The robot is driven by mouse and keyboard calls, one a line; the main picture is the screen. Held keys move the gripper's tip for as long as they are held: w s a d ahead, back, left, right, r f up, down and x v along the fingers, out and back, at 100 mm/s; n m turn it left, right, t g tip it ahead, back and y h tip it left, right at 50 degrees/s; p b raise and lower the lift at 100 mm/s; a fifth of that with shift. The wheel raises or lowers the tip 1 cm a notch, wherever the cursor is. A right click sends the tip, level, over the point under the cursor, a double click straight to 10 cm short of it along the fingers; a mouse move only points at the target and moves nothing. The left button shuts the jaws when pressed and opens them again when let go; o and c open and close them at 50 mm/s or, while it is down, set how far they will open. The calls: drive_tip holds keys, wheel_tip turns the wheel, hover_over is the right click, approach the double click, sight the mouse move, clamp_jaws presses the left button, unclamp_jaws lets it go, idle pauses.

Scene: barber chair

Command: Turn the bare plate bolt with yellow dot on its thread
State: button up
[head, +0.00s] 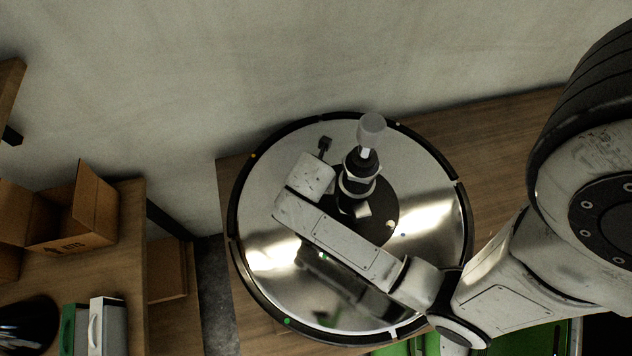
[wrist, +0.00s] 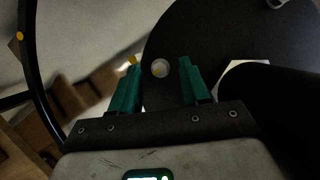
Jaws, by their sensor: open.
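In the wrist view, a pale round bolt head (wrist: 160,68) shows on the black disc (wrist: 165,25). The two green fingers of my gripper (wrist: 159,66) stand apart, one on either side of it in the picture. The gripper is open with nothing held. A small yellow mark (wrist: 132,60) shows by the left fingertip; I cannot tell what it sits on. In the head view, my wrist is over the left part of the shiny round plate (head: 270,200). The fingers cannot be made out there, and the bolt between them cannot be seen.
A dark post with a grey knob (head: 371,130) rises from the plate's black centre (head: 388,205). The plate has a black rim with small coloured dots and mirrors my arm. Cardboard boxes (head: 72,215) stand on a wooden shelf at left. A wall is behind.

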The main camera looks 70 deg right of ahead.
drive_tip(key=shift+c, duration=0.3)
clamp_jaws()
drive_tip(key=shift+w+m, duration=0.1)
drive_tip(key=shift+m, duration=0.2)
